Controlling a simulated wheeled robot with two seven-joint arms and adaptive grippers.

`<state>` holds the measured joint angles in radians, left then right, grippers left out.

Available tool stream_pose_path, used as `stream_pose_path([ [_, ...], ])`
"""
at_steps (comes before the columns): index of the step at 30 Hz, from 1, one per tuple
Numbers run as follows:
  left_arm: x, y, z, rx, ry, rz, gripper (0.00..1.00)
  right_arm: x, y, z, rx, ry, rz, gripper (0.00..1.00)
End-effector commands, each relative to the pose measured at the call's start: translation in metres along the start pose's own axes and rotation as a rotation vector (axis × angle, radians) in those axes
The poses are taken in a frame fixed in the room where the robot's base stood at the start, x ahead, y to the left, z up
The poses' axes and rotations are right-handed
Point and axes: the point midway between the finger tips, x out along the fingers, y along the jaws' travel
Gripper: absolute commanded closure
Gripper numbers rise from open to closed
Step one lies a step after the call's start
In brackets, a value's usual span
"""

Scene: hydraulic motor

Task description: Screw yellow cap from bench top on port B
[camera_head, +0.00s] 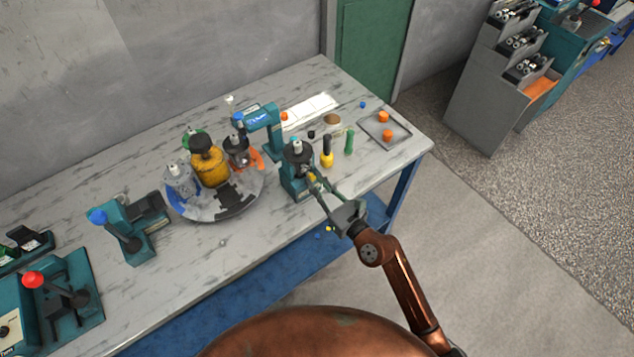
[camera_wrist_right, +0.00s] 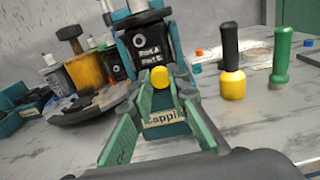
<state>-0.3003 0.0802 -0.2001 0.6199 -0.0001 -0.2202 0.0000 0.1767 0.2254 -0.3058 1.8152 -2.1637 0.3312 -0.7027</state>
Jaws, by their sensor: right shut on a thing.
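My right gripper (camera_head: 315,182) reaches to the front of the teal capping station (camera_head: 297,190) near the front edge of the bench. In the right wrist view its green fingers (camera_wrist_right: 160,80) are shut on a small yellow cap (camera_wrist_right: 160,76). The cap is in front of the dark motor (camera_wrist_right: 150,50) in the station, just below its port labels. The motor also shows in the head view (camera_head: 298,153). I cannot tell whether the cap touches port B, which is hidden behind it. My left gripper is not in view.
A yellow-based screwdriver (camera_head: 327,152) and a green-handled tool (camera_head: 349,142) stand right of the station. A tray (camera_head: 398,126) with orange caps lies at the bench's right end. A round turntable (camera_head: 222,207) with several motors is to the left.

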Motion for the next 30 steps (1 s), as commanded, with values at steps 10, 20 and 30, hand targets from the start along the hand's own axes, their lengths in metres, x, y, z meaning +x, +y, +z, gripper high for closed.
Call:
stream_pose_path([
  [10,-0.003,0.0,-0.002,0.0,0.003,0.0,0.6,0.003,0.0,0.0,0.002,0.0,0.0,1.0],
  [20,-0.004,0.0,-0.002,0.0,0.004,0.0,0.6,0.006,0.0,0.001,0.0,-0.001,-0.001,1.0],
  [30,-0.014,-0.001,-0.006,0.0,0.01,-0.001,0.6,0.006,0.0,0.002,0.122,0.0,0.0,1.0],
])
